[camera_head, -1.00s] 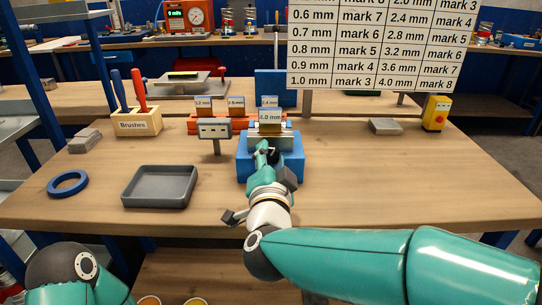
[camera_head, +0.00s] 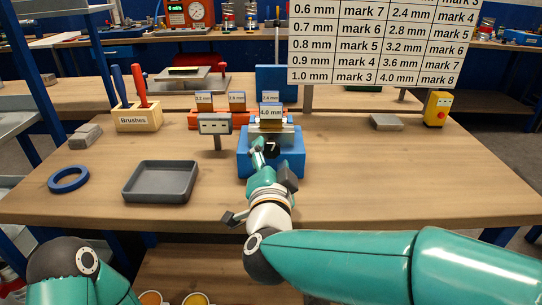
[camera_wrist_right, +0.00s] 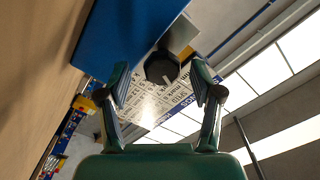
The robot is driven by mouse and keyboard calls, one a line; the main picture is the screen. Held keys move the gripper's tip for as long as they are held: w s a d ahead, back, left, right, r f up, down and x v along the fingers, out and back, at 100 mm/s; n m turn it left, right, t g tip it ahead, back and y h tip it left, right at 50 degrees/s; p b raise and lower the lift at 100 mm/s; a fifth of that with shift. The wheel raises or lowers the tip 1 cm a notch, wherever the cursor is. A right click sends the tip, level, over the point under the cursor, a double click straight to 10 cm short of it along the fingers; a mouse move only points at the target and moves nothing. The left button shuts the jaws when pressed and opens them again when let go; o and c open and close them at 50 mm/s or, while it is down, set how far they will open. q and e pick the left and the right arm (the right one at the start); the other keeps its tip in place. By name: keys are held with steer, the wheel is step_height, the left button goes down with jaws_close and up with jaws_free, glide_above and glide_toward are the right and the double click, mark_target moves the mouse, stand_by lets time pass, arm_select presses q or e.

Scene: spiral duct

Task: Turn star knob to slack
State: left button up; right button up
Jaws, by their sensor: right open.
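A blue fixture (camera_head: 291,165) stands on the workbench with a "4.0 mm" tag on top. A black square marked "7" (camera_head: 271,149) shows on its front. In the right wrist view a black knob with a pale line (camera_wrist_right: 161,66) sits on a grey part beside the blue body (camera_wrist_right: 125,32). I cannot make out the knob in the head view. My right gripper (camera_head: 257,150) is at the front of the fixture. Its fingers (camera_wrist_right: 159,82) are open, one on each side of the knob's picture, with gaps visible. My left arm shows at bottom left; its gripper is out of view.
A small display on a post (camera_head: 215,125) stands just left of the fixture. A grey tray (camera_head: 160,183), blue ring (camera_head: 68,180) and brush holder (camera_head: 138,119) are further left. A mark chart (camera_head: 375,42) stands behind.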

steer(key=s, duration=1.1)
steer(key=shift+f, duration=0.1)
